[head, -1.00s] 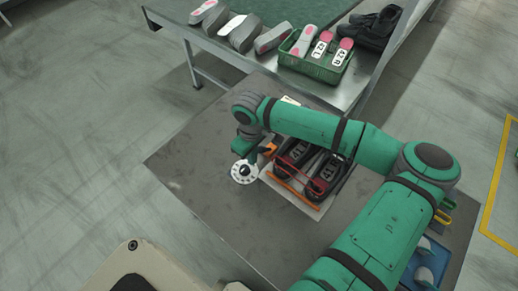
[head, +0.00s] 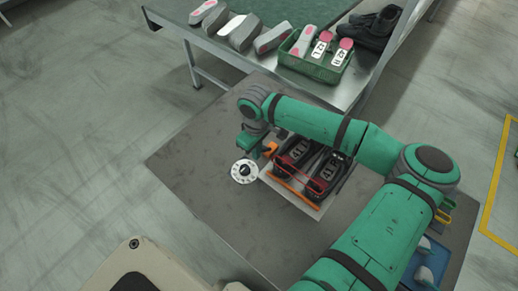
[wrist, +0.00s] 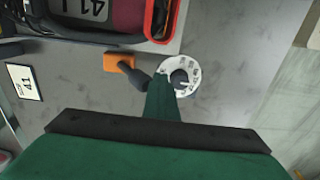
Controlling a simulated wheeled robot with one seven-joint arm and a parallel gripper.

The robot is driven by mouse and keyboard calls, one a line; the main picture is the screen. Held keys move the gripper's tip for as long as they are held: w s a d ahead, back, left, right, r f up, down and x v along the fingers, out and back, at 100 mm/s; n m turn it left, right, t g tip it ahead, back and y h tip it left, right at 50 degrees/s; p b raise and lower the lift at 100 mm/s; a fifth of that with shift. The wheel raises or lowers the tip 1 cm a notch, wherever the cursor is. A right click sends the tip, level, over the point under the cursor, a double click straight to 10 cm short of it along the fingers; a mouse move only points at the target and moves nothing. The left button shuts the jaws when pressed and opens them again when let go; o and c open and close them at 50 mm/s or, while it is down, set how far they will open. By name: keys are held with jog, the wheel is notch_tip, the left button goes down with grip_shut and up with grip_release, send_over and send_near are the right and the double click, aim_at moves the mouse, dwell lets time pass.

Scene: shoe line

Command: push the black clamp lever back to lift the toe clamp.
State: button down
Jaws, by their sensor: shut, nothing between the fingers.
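The black clamp lever (wrist: 135,74) reaches out from its orange block (wrist: 118,62) in the wrist view. The orange block also shows in the head view (head: 271,148), beside the left corner of the shoe fixture. My gripper (wrist: 164,82) is shut and empty. It is just to the right of the lever's free end, touching or very close; I cannot tell which. In the head view my gripper (head: 255,149) is low over the table. An orange bar (head: 292,192) runs along the front of two black-and-red shoes (head: 300,158) marked 41. My arm hides part of the fixture.
A white dial (head: 243,171) with a black knob is close in front of my gripper. The grey table (head: 200,160) is bare to the left. A green crate (head: 315,68) with lasts stands on the bench behind.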

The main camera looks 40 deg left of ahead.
jog(key=shift+w+d+f, duration=0.1)
jog(key=shift+s, duration=0.75)
notch_tip(320, 180, up, 9)
dwell(0.9)
dwell(0.5)
